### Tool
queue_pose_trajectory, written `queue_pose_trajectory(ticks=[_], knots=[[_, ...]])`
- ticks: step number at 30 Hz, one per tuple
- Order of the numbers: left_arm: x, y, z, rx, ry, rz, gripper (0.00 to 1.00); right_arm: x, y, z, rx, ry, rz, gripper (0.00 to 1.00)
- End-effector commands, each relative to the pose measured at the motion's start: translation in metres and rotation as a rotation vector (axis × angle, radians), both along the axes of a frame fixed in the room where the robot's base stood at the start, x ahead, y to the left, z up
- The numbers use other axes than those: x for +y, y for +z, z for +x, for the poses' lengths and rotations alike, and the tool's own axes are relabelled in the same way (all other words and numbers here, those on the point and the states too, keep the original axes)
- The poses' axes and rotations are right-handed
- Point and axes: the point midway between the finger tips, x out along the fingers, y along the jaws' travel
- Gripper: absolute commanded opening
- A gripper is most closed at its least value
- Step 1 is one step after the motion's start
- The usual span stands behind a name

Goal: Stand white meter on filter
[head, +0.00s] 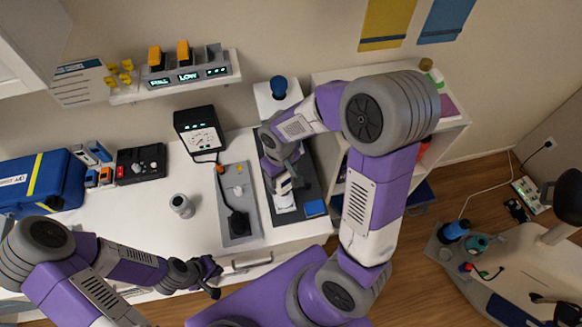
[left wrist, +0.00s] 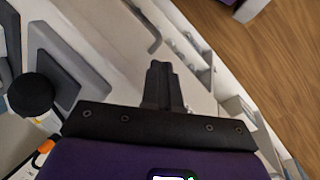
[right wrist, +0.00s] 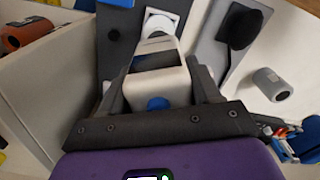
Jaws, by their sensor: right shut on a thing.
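A white meter (right wrist: 158,85) with a blue round button is between the fingers of my right gripper (right wrist: 158,88), which is shut on it. In the head view the right gripper (head: 282,168) and the meter (head: 284,185) are over the dark tray (head: 302,172).
A grey tray (head: 238,185) with a black round part is left of the dark tray. A grey cylinder (head: 181,205), a black socket box (head: 200,130) and a blue first-aid case (head: 42,182) stand on the counter. A blue square (head: 315,208) lies at the dark tray's front.

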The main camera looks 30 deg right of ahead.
Motion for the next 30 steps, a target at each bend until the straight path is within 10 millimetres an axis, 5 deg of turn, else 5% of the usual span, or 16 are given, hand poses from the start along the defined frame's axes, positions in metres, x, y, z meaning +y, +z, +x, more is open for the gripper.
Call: queue_pose_trajectory(ticks=[16, 30], knots=[[0.000, -0.032, 0.000, 0.000, 0.000, 0.000, 0.00, -0.001, -0.039, 0.000, 0.001, -0.004, 0.000, 0.27], [0.000, -0.029, 0.000, 0.000, 0.000, 0.000, 0.00, -0.001, -0.035, 0.000, 0.000, -0.004, 0.000, 0.27]])
